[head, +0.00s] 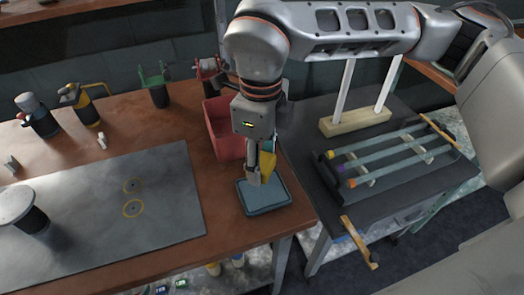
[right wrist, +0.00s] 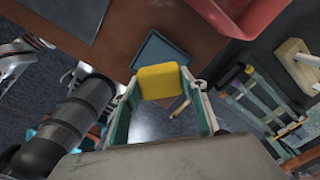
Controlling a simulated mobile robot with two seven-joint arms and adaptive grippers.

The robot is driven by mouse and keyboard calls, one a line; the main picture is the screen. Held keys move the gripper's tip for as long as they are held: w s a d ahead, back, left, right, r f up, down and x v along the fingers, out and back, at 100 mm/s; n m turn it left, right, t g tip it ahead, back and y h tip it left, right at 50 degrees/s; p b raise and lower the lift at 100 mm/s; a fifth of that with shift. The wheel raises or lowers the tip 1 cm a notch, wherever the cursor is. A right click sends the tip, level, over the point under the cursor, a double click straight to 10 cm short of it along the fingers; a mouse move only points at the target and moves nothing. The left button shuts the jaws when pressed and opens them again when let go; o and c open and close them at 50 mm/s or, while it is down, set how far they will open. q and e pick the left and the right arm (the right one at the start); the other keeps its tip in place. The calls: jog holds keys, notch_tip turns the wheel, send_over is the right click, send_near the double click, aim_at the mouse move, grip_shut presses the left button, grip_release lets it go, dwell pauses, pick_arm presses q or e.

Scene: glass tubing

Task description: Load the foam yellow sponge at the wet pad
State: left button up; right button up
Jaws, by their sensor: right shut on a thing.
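The yellow foam sponge (head: 268,163) is between the fingers of my right gripper (head: 258,176), which is shut on it. The sponge also shows clearly in the right wrist view (right wrist: 159,82), with a finger on each side. The wet pad (head: 265,201) is a flat blue-grey square with a raised rim, near the front right corner of the brown table. My right gripper points down over its back part, and I cannot tell whether the fingertips touch it. In the right wrist view, the pad (right wrist: 157,46) lies behind the sponge, partly hidden by it. My left gripper is not in view.
A red bin (head: 222,130) stands just behind the pad. A grey mat (head: 100,215) covers the table's left part, with a spool (head: 22,212) on it. Several tools stand along the back. A dark side table (head: 390,190) on the right holds glass tubes on a rack.

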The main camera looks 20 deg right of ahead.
jog(key=shift+d+f, duration=0.15)
jog(key=shift+d, duration=0.05)
jog(key=shift+f, duration=0.15)
jog(key=shift+a+f+b, duration=0.1)
jog(key=shift+f+b, duration=0.3)
jog(key=shift+f, duration=0.1)
notch_tip(320, 180, down, 4)
jog(key=shift+s+r+b, duration=0.1)
jog(key=shift+r+b, duration=0.15)
jog(key=shift+b, duration=0.7)
jog(key=shift+f+b, duration=0.3)
jog(key=shift+f, duration=0.2)
pick_arm(q)
jog(key=shift+w+a+f, duration=0.15)
jog(key=shift+w+f, duration=0.1)
jog(key=shift+f, duration=0.25)
jog(key=shift+w+a+f, duration=0.15)
jog(key=shift+w+f, duration=0.1)
jog(key=shift+f, duration=0.25)
jog(key=shift+s+d+f, duration=0.1)
jog(key=shift+s+d, duration=0.05)
pick_arm(e)
jog(key=shift+f, duration=0.1)
pick_arm(q)
jog(key=shift+s+f, duration=0.35)
jog(key=shift+s, duration=0.15)
pick_arm(e)
jog(key=shift+f, duration=0.1)
